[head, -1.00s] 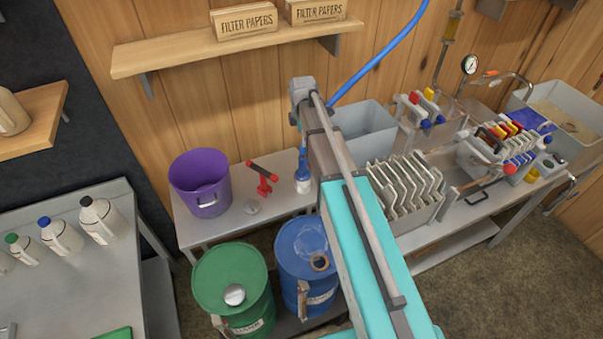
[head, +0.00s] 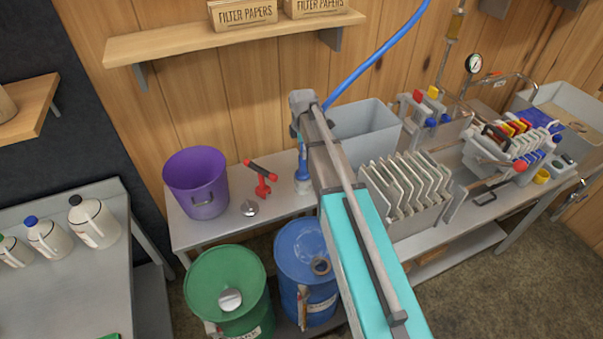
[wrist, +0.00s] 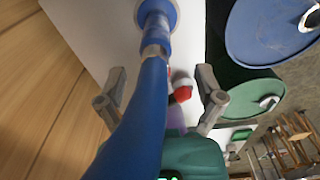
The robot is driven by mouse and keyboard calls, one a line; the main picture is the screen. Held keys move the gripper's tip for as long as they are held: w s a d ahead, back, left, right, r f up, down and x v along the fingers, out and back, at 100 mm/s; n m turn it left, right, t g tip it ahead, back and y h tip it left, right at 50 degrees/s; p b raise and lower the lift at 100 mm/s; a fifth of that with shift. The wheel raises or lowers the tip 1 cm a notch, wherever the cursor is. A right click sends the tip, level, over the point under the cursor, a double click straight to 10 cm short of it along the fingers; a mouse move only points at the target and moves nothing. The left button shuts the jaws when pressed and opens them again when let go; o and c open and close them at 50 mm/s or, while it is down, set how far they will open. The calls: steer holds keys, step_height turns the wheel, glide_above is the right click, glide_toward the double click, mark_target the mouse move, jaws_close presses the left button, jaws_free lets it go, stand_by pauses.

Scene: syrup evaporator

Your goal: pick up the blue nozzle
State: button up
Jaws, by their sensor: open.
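My gripper (wrist: 161,98) is open, one finger on each side of the hose. In the head view my gripper is mostly hidden behind the arm.
A red tool (head: 262,178) and a small metal lid (head: 249,208) lie left of the nozzle, near a purple bucket (head: 196,182). A blue drum (head: 300,250) and a green drum (head: 222,280) stand in front. A grey bin (head: 365,130) is to the right.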

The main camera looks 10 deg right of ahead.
mark_target(303, 169)
steer(key=shift+f, duration=0.1)
stand_by(0.3)
steer(key=shift+w+d+f+b, duration=0.1)
steer(key=shift+f+b, duration=1.2)
steer(key=shift+w+d+f+b, duration=0.1)
steer(key=shift+f+b, duration=1.15)
steer(key=shift+b, duration=0.05)
jaws_close()
